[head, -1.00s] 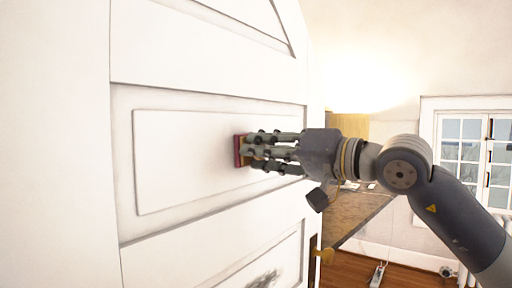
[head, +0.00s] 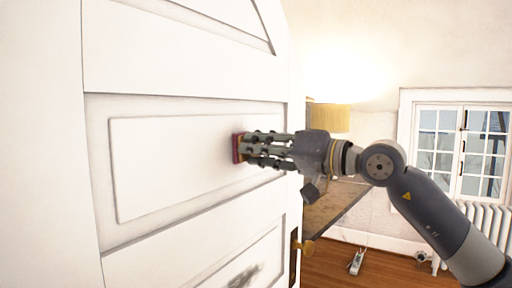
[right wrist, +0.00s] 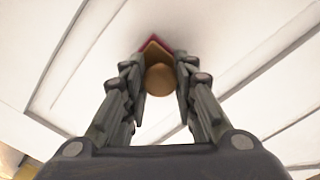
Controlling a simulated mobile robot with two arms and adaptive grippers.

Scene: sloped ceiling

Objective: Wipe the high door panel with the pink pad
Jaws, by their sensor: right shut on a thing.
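The white door (head: 180,80) fills the left of the head view. Its raised high panel (head: 165,165) lies in the middle and looks clean in the visible part. My right gripper (head: 250,149) is shut on the pink pad (head: 237,149) at the right part of this panel. The pad's pink face is toward the door and appears to touch it. In the right wrist view the pad (right wrist: 172,43) shows beyond the fingers, with a round tan knob (right wrist: 160,79) between them. A dark grey smudge (head: 243,277) marks the lower panel. My left gripper is not in view.
A brass door handle (head: 304,246) sticks out at the door's right edge, below my right arm. Behind are a brown table (head: 335,203), a yellow lampshade (head: 330,118), a window (head: 463,148) and a white radiator (head: 487,219). Wooden floor shows at lower right.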

